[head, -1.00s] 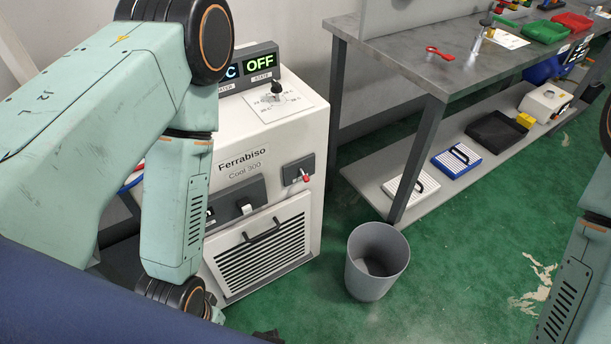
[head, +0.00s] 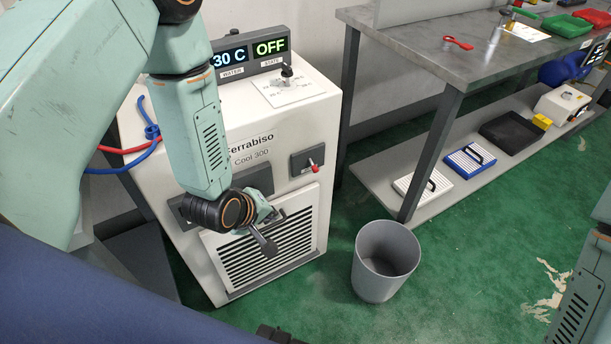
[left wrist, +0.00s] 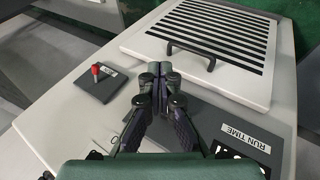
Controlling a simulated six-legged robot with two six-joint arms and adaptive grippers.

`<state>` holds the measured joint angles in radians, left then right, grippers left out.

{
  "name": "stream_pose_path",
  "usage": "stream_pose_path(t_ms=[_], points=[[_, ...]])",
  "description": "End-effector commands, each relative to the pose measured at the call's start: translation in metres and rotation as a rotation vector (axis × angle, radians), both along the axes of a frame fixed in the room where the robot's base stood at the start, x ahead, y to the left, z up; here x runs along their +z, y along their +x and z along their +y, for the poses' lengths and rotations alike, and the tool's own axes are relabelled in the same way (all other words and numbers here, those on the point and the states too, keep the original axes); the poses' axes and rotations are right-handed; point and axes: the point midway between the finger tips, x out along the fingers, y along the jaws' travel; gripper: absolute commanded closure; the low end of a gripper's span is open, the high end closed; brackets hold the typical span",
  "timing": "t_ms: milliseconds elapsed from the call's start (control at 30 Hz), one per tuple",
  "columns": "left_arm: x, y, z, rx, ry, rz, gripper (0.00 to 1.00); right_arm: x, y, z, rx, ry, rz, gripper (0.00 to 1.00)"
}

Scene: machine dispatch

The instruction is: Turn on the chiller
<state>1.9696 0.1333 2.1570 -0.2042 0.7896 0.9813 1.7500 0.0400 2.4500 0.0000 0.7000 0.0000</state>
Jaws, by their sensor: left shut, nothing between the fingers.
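The chiller (head: 312,215) is a white cabinet marked Ferrabiso Cool 300. Its display (head: 250,52) reads 30 C and OFF. A red-tipped lever (head: 314,168) sits on a dark plate at the right of its front; it also shows in the left wrist view (left wrist: 96,72). My left gripper (head: 268,247) is shut and empty, in front of the vent grille (head: 300,236), below and left of the lever. In the left wrist view its closed fingertips (left wrist: 158,70) point toward the grille handle (left wrist: 190,50). My arm partly hides the other front panels. My right gripper is out of view.
A grey bin (head: 385,262) stands on the floor right of the chiller. A grey workbench (head: 420,50) with a lower shelf (head: 425,205) is at the right. A black knob (head: 287,72) stands on the chiller top. Red and blue hoses (head: 125,160) are at its left.

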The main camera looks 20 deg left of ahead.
Motion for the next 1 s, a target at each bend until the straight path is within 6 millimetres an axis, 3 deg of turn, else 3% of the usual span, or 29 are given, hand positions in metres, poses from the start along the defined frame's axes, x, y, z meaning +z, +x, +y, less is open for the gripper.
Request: stream_pose_path(t_ms=[200,500,800,1000], points=[[0.014,0.04,-0.001,0.241,-0.22,-0.063,1.0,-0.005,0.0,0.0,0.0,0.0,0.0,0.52],[0.032,0.075,-0.004,0.548,-0.549,-0.082,1.0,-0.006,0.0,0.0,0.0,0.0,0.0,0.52],[0.04,0.088,-0.008,0.816,-0.841,-0.034,1.0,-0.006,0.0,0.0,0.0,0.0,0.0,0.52],[0.041,0.089,-0.009,0.912,-0.929,-0.008,1.0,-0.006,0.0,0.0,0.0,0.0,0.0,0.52]])
